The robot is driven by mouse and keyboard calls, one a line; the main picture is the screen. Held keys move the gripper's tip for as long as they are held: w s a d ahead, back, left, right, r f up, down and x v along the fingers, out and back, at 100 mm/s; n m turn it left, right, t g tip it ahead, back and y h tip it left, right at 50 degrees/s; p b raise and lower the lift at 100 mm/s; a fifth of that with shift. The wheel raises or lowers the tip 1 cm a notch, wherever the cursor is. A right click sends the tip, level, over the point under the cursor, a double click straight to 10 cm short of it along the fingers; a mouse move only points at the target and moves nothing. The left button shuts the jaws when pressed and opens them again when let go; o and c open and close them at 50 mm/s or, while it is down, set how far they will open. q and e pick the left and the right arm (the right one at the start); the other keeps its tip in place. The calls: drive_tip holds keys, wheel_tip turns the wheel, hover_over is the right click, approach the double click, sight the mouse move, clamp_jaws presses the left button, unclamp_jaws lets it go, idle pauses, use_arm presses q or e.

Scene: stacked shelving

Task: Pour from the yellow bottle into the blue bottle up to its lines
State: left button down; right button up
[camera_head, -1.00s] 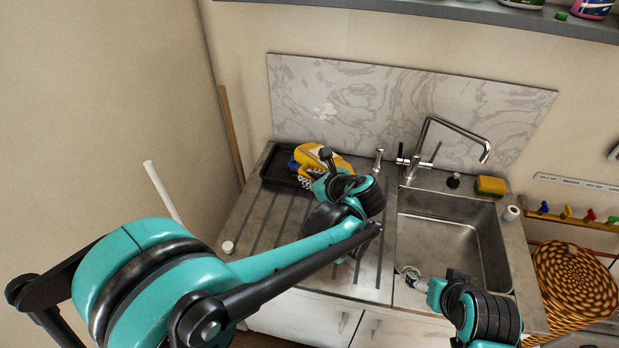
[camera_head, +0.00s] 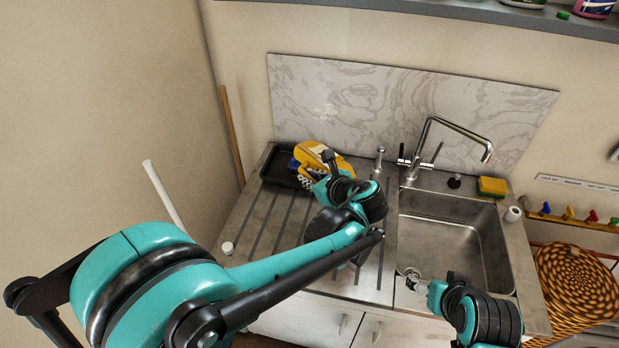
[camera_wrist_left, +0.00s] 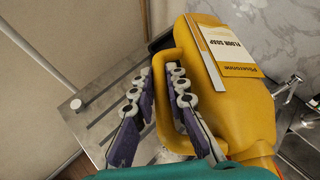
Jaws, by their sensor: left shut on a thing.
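The yellow bottle (camera_head: 322,157), labelled floor soap, is at the back left of the draining counter, by the black tray, partly hidden by my left arm. It is large in the left wrist view (camera_wrist_left: 230,85). My left gripper (camera_wrist_left: 157,93) is shut on its handle, one finger passing through the handle's opening. The bottle looks tilted. My right gripper (camera_head: 413,279) is over the sink's front left edge; whether it holds anything is unclear.
The black tray (camera_head: 281,166) lies at the counter's back left. The sink (camera_head: 455,240) is empty, with a tall tap (camera_head: 456,127) behind it. A yellow sponge (camera_head: 491,186) sits at its back right corner. A woven basket (camera_head: 575,285) hangs at right. A shelf with bottles runs along the top.

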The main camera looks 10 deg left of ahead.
use_arm(q)
drive_tip(key=shift+r, duration=0.1)
idle(0.6)
idle(0.4)
drive_tip(key=shift+r+b, duration=0.1)
drive_tip(key=shift+b, duration=0.2)
drive_tip(key=shift+d+r+t+y+b, duration=0.1)
drive_tip(key=shift+r+t+y+b, duration=0.1)
drive_tip(key=shift+t+y+b, duration=0.25)
idle(2.8)
drive_tip(key=shift+r, duration=0.15)
idle(1.1)
